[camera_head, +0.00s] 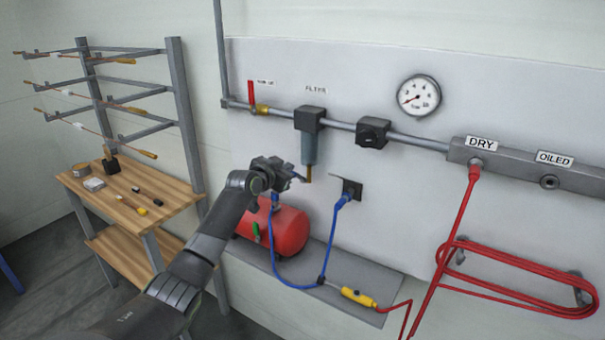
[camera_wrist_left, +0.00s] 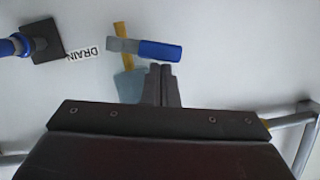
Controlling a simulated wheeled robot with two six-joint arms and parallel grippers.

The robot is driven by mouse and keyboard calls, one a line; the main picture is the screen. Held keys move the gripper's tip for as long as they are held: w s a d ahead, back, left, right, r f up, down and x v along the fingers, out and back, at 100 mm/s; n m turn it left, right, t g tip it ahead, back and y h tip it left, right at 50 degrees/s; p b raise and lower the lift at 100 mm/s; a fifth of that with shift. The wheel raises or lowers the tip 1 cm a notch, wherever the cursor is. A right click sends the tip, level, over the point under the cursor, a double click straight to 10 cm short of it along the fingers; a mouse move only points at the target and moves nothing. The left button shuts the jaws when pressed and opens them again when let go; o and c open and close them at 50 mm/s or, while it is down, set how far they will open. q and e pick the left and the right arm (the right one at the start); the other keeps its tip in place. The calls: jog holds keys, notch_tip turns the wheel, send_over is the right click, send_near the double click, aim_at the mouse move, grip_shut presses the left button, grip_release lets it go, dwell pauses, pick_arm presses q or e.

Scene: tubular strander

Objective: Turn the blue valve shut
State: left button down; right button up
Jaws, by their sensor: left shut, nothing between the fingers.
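The blue valve lever (camera_wrist_left: 160,51) shows in the left wrist view, just beyond my fingertips. Its grey root crosses the brass drain pipe (camera_wrist_left: 122,32), and its blue grip sticks out to the right, roughly square to the pipe. A DRAIN label (camera_wrist_left: 84,53) is on the wall beside it. My left gripper (camera_wrist_left: 162,67) is shut and empty, its tips close to the blue grip; I cannot tell whether they touch. In the head view my left gripper (camera_head: 301,180) is at the foot of the filter (camera_head: 308,148) and largely hides the valve. My right gripper is out of view.
A red tank (camera_head: 285,230) stands on a grey shelf below my gripper. A blue hose (camera_head: 331,242) runs from a wall plate (camera_head: 353,189) to the right. A red lever (camera_head: 251,95) is on the pipe above. A wooden bench (camera_head: 120,183) stands at left.

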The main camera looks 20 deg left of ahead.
pick_arm(q)
jog(key=shift+a+f+n+b, duration=0.45)
jog(key=shift+f+n+b, duration=0.25)
jog(key=shift+b, duration=0.1)
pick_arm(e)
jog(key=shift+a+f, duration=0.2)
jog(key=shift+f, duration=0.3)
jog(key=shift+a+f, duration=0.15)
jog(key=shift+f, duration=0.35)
